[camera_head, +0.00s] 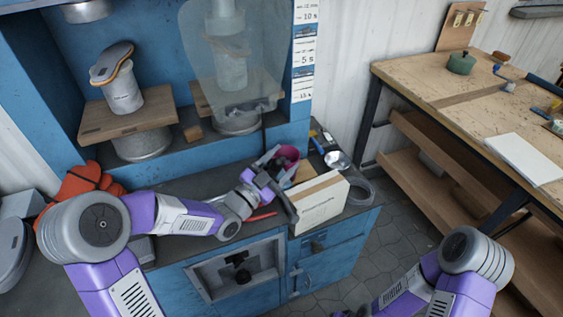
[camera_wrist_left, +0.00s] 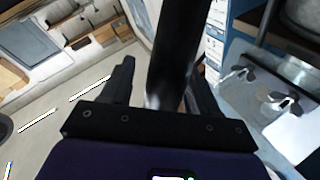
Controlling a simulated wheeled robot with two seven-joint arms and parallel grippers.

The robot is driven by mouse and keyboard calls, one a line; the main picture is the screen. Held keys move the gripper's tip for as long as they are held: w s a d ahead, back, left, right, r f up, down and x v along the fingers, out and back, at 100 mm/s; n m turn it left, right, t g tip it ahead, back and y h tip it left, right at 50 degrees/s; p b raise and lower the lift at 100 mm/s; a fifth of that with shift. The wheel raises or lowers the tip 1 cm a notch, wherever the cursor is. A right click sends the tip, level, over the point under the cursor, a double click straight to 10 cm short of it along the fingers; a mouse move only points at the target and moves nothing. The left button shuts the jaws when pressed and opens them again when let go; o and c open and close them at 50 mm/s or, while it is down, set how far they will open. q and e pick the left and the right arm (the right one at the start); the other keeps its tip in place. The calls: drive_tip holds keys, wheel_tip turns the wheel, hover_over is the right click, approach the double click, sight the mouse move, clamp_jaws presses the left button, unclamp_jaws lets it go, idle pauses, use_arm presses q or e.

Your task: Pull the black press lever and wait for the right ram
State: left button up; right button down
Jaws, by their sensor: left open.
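My left gripper (camera_head: 279,165) is over the counter in front of the press, beside a magenta round object, with its fingers open. In the left wrist view a thick black bar (camera_wrist_left: 178,50), which looks like the press lever, stands between the spread fingers (camera_wrist_left: 162,88). Whether they touch it cannot be told. The right ram (camera_head: 230,60) is seen through a clear shield, above a board and a metal cylinder (camera_head: 237,123).
A sandal on a grey form (camera_head: 122,93) sits on the left wooden board (camera_head: 100,122). Red gloves (camera_head: 90,183) lie at the left. A workbench (camera_head: 415,85) stands at the right, with open floor between.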

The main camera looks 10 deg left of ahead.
use_arm(q)
drive_tip(key=v, duration=0.7)
drive_tip(key=shift+s+a+p, duration=0.15)
drive_tip(key=shift+s+p, duration=0.1)
drive_tip(key=shift+p, duration=0.05)
use_arm(e)
drive_tip(key=shift+r, duration=0.3)
use_arm(q)
drive_tip(key=shift+f, duration=0.1)
